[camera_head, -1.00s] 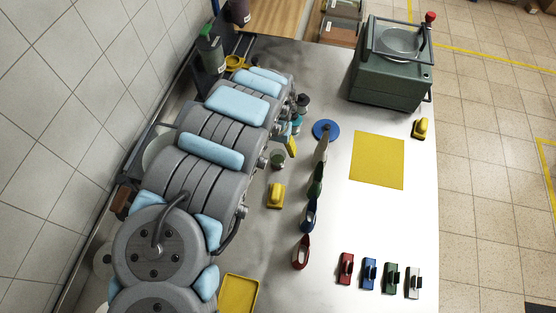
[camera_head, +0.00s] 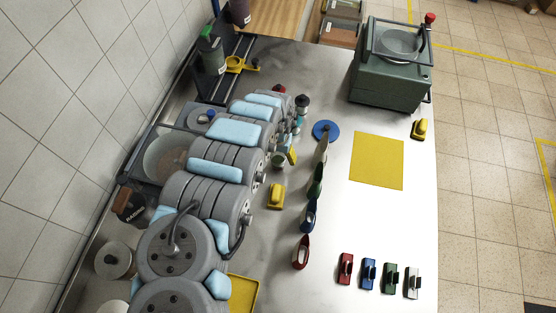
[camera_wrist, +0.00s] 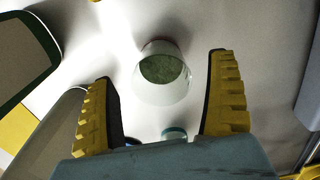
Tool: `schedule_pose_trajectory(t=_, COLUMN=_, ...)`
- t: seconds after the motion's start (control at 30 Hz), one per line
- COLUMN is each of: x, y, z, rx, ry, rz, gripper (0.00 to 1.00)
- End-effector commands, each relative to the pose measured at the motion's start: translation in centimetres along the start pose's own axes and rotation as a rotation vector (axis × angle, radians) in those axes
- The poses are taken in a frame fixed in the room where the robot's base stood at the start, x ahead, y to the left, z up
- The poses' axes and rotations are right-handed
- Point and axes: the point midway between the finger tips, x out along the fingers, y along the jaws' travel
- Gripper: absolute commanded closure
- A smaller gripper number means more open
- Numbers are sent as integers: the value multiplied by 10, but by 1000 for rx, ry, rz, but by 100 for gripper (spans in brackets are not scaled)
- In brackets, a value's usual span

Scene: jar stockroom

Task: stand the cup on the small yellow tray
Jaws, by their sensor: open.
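The cup (camera_wrist: 165,92) is white with a dull green inside. In the wrist view it stands upright between and ahead of the two yellow-padded fingers of my gripper (camera_wrist: 160,67), with gaps on both sides. In the head view the cup (camera_head: 277,161) is partly covered by my arm, and one yellow finger of my gripper (camera_head: 291,157) shows just right of it. My gripper is open and empty. The small yellow tray (camera_head: 254,296) lies at the bottom of the head view, its left part hidden behind my arm.
A row of upright coloured panels (camera_head: 315,182) stands right of the cup. A yellow-handled block (camera_head: 276,196) lies between cup and tray. A flat yellow sheet (camera_head: 376,160) and a green machine (camera_head: 390,75) are further right. Small coloured blocks (camera_head: 368,273) line the front right.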

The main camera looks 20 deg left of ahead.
Motion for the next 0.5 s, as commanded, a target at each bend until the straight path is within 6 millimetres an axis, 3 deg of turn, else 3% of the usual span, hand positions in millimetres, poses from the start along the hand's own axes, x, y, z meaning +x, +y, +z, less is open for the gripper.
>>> schedule_pose_trajectory(t=0.5, x=28, y=2, z=-5, rx=-2, ry=3, rz=2, gripper=11)
